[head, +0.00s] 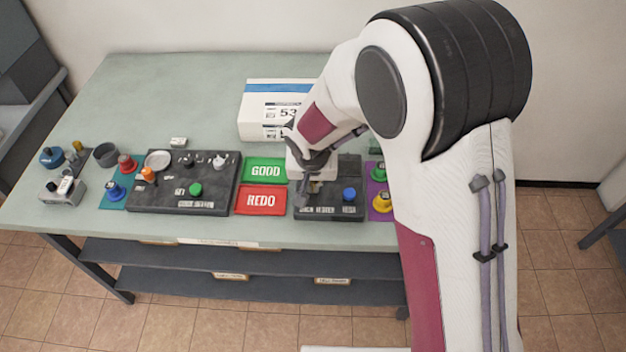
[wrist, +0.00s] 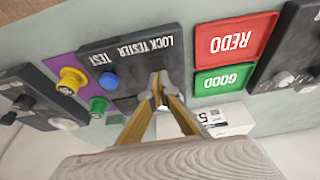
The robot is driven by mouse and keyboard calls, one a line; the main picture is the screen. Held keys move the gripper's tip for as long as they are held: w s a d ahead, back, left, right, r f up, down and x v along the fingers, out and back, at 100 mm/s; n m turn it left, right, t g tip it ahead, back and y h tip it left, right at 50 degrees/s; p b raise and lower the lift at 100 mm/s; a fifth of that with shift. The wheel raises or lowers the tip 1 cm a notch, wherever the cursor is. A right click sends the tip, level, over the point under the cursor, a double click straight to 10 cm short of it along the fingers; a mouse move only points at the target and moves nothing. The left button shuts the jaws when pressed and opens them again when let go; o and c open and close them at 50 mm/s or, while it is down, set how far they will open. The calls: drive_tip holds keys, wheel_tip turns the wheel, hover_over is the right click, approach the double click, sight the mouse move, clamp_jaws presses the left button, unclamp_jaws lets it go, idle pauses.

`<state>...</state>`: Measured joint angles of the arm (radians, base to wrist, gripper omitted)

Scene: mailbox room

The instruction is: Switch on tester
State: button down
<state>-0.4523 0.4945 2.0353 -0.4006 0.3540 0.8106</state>
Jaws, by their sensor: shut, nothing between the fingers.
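The lock tester (head: 331,212) is a dark grey box at the right part of the bench, with a blue button (head: 349,194) on its right side. In the wrist view the box (wrist: 137,46) shows upside down with the words "LOCK TESTER" and "TEST", and the blue button (wrist: 108,80) is near the word "TEST". My gripper (head: 304,199) is shut and empty. Its fingertips (wrist: 158,92) are over the tester's face, to one side of the blue button. I cannot tell whether they touch the box. My arm and gripper hide part of the tester in the head view.
Green GOOD (head: 265,170) and red REDO (head: 261,200) trays lie left of the tester. A larger dark panel (head: 181,183) is further left. A white box (head: 270,103) stands behind. A yellow knob (head: 382,203) on a purple plate is to the right. The back left bench is clear.

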drive_tip(key=shift+w+f, duration=0.1)
drive_tip(key=shift+f, duration=0.1)
idle(0.3)
drive_tip(key=shift+w+f, duration=0.25)
drive_tip(key=shift+f, duration=0.05)
drive_tip(key=shift+s, duration=0.35)
drive_tip(key=shift+s+r, duration=0.1)
drive_tip(key=shift+s, duration=0.4)
drive_tip(key=shift+r, duration=0.15)
drive_tip(key=v, duration=1.3)
drive_tip(key=shift+s+r, duration=0.2)
drive_tip(key=shift+r, duration=0.1)
drive_tip(key=shift+w, duration=0.15)
idle(0.5)
